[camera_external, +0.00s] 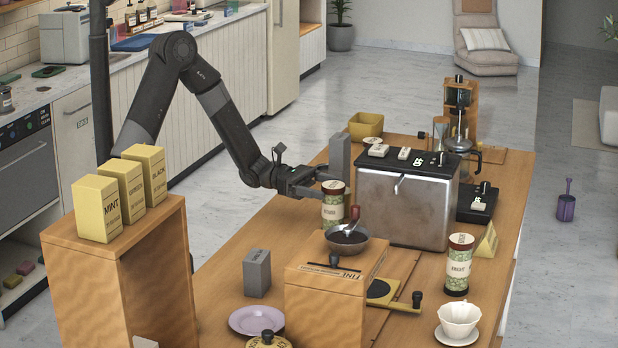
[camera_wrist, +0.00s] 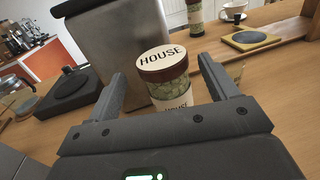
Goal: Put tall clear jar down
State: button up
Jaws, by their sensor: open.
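A tall jar (camera_external: 332,211) with a brown lid and a green-and-cream label is at my gripper (camera_external: 322,181), left of the metal machine. In the wrist view the jar (camera_wrist: 168,78) shows its lid marked HOUSE and its pale green contents. My gripper (camera_wrist: 162,72) is open there, with one finger on each side of the jar and gaps visible beside it. The jar looks upright. Its base is hidden by my gripper in the wrist view and by the bowl and box in the outside view, so its contact with the table cannot be seen.
A metal machine (camera_external: 404,205) stands close right of the jar. A dark bowl (camera_external: 347,243) on a wooden box (camera_external: 325,300) is in front. A similar jar (camera_external: 459,265) and a white cup (camera_external: 459,318) stand farther right. The table (camera_external: 250,230) is clear at left.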

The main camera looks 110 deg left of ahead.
aim_at(343, 193)
jog(key=w, duration=0.2)
jog(key=w+d, duration=0.1)
jog(key=w, duration=0.1)
jog(key=shift+w+d+f, duration=0.1)
jog(key=shift+w+d, duration=0.05)
jog(key=shift+w, duration=0.25)
jog(key=shift+c, duration=0.5)
jog(key=c, duration=1.4)
